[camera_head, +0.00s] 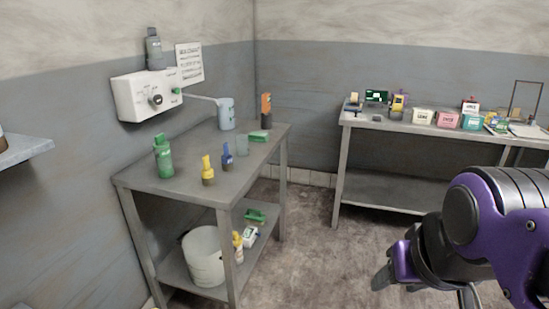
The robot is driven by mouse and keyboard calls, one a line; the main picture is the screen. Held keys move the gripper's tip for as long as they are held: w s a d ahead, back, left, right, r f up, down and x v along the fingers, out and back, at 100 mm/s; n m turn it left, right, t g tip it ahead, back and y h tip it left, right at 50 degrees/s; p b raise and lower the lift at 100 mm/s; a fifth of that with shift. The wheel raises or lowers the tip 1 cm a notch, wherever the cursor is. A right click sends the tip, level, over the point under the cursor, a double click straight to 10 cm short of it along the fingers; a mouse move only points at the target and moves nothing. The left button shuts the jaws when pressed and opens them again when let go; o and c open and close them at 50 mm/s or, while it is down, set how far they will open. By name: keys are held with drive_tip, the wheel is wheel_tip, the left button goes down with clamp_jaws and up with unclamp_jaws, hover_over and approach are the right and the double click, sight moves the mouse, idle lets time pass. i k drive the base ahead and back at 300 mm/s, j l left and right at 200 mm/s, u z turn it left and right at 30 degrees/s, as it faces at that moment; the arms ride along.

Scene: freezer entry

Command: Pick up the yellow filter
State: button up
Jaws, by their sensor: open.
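A small yellow piece with a dark base (207,170) stands upright on the near grey table (150,180), beside a similar blue piece (227,158). It is the likeliest yellow filter in view, but it is too small to be sure. My gripper (425,288) is at the lower right, above the floor, well to the right of the table and apart from it. Its jaws are open, with nothing seen between them. Its far finger is partly hidden by my purple arm and the frame's lower edge.
A second table (400,125) holds several boxes. Floor between the tables is clear.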

sight(208, 177)
drive_tip(key=i, duration=1.15)
drive_tip(key=i+u, duration=0.2)
drive_tip(key=i, duration=0.3)
drive_tip(key=i+l+u, duration=0.15)
drive_tip(key=i, duration=0.3)
